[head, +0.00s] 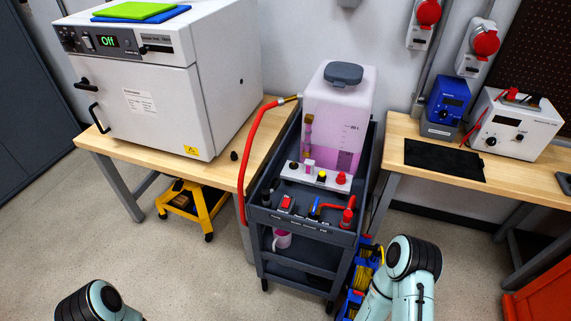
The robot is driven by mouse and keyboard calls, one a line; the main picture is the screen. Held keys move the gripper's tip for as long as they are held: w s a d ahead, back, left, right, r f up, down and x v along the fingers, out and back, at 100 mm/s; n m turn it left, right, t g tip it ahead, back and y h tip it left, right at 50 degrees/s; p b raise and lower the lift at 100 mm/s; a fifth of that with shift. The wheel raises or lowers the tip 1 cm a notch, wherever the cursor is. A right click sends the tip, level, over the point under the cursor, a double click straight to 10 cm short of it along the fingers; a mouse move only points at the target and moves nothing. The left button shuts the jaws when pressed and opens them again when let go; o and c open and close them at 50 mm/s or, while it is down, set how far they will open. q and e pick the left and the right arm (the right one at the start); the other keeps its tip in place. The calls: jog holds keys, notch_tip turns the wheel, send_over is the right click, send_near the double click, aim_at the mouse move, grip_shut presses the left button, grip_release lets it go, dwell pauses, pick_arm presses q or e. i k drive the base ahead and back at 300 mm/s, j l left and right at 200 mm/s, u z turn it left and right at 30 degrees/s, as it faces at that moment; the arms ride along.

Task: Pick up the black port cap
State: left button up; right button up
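A small black cap-like piece (234,156) lies on the left wooden bench top, near its right edge and just right of the white oven; it looks like the black port cap. It is too small for its shape to be told exactly. Nothing touches it. Part of my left arm shows at the bottom left and part of my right arm at the bottom right, both well away from the piece. Neither gripper is in the picture.
The white oven (150,90) fills most of the left bench (215,173). A dark cart (310,231) with a pink-liquid tank (331,118) and a red hose (243,160) stands right of it. The hose passes close to the piece. Floor is open before the left bench.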

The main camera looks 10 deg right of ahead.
aim_at(234, 156)
jog(key=j+z, duration=0.1)
jog(key=z, duration=0.3)
jog(key=i+j+z, duration=0.1)
jog(key=z, duration=0.35)
jog(key=j+z, duration=0.15)
jog(key=z, duration=0.25)
jog(key=j+z, duration=0.35)
jog(key=j, duration=0.15)
jog(key=k+j+z, duration=0.15)
jog(key=j+z, duration=0.15)
jog(key=j, duration=0.2)
